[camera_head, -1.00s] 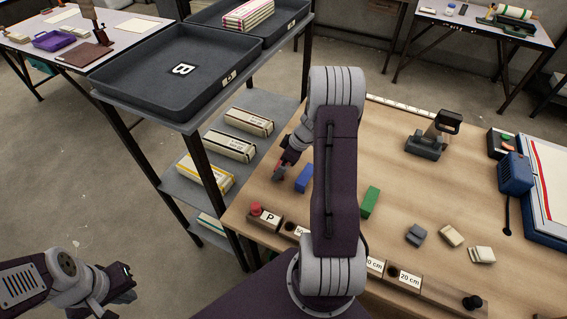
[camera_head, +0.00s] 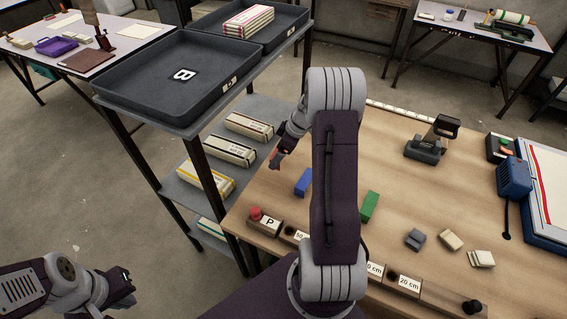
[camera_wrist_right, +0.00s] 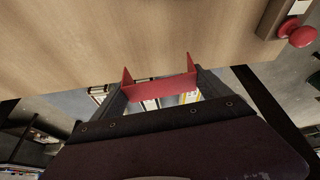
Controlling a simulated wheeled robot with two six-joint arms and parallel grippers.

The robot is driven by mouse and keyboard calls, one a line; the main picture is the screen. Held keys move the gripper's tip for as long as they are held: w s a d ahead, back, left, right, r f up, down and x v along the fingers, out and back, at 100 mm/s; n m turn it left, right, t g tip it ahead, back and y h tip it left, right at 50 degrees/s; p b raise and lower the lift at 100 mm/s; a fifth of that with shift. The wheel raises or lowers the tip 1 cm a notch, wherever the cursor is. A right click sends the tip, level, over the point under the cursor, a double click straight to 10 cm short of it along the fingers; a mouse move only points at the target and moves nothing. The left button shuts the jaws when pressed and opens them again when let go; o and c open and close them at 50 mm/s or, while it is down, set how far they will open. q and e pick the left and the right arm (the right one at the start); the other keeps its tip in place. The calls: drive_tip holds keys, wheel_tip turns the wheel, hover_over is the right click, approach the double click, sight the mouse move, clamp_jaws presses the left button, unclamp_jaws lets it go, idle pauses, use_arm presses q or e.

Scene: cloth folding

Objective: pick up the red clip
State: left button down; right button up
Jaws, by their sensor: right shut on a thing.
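The red clip (camera_wrist_right: 160,91) is a U-shaped piece with two upright ends. In the right wrist view it sits between the dark fingers of my right gripper (camera_wrist_right: 160,97), which is shut on it. In the head view my right gripper (camera_head: 277,157) holds the small red clip above the left part of the wooden table (camera_head: 330,250). The clip looks clear of the tabletop. My left gripper (camera_head: 128,287) is at the lower left, over the floor and away from the table. Its finger gap is not clear.
Blue block (camera_head: 303,182), green block (camera_head: 369,206) and several small grey and cream blocks lie on the table. A red button (camera_head: 255,213) stands at its front left. A shelf rack with black trays (camera_head: 140,100) rises to the left. A dark stand (camera_head: 430,148) is behind.

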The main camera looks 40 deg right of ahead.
drive_tip(key=w+d+r, duration=0.1)
drive_tip(key=w+r, duration=0.4)
drive_tip(key=w, duration=0.4)
drive_tip(key=shift+w+r+p, duration=0.2)
drive_tip(key=shift+r+p, duration=0.05)
drive_tip(key=shift+p, duration=0.15)
